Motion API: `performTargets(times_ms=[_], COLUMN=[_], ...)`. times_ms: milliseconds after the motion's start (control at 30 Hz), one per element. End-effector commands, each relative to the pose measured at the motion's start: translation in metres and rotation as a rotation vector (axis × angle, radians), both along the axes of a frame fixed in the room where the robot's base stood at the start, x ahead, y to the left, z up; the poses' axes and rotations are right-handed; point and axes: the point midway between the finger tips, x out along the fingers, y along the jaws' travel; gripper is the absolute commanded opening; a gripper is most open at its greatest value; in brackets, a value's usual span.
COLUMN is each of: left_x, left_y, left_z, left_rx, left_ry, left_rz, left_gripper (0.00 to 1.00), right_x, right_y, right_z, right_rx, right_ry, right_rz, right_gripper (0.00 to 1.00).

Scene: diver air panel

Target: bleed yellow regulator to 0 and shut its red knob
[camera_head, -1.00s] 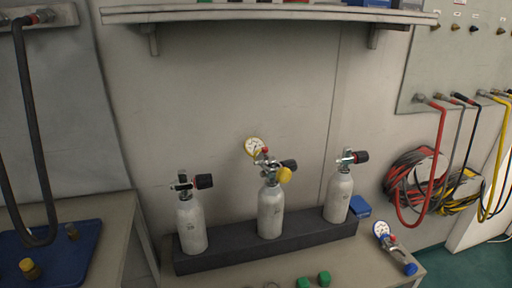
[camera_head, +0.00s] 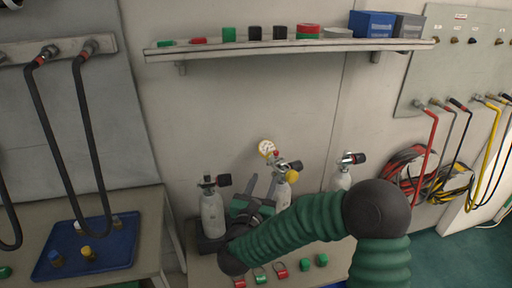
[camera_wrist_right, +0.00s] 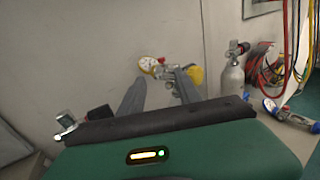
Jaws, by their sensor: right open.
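The yellow regulator sits on the middle white cylinder, with a white-faced yellow gauge (camera_head: 267,148), a yellow knob (camera_head: 292,176) and a small red knob (camera_head: 276,154). In the right wrist view the gauge (camera_wrist_right: 147,64), red knob (camera_wrist_right: 161,61) and yellow knob (camera_wrist_right: 197,75) show just beyond the fingers. The needle is too small to read. My right gripper (camera_head: 262,181) is open, in front of and left of the middle cylinder; its fingers (camera_wrist_right: 160,76) point at the regulator and partly hide it. I see nothing between them. My left gripper is not in view.
A left cylinder (camera_head: 213,215) and a right cylinder (camera_head: 342,181) flank the middle one. A blue-ended gauge piece (camera_wrist_right: 271,106) lies at the right. Green and red caps lie in front. A shelf (camera_head: 290,45) is above; a blue tray (camera_head: 118,258) is left.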

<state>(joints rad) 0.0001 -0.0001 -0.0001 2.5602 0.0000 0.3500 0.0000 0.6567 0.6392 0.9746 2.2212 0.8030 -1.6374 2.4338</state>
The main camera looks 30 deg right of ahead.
Motion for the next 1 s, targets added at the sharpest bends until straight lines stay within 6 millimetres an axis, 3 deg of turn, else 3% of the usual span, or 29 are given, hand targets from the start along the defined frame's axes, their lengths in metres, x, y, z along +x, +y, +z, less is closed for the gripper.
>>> performTargets(times_ms=[600,1000], left_x=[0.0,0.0], left_y=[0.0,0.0], left_z=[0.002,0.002], left_rx=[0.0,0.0], left_ry=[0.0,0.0], left_rz=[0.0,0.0], left_gripper=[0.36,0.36], right_x=[0.105,0.117], right_y=[-0.097,-0.108], right_z=[0.0,0.0], right_rx=[-0.006,-0.008], right_ry=[0.003,0.003], right_rz=[0.004,0.006], right_gripper=[0.4,0.4])
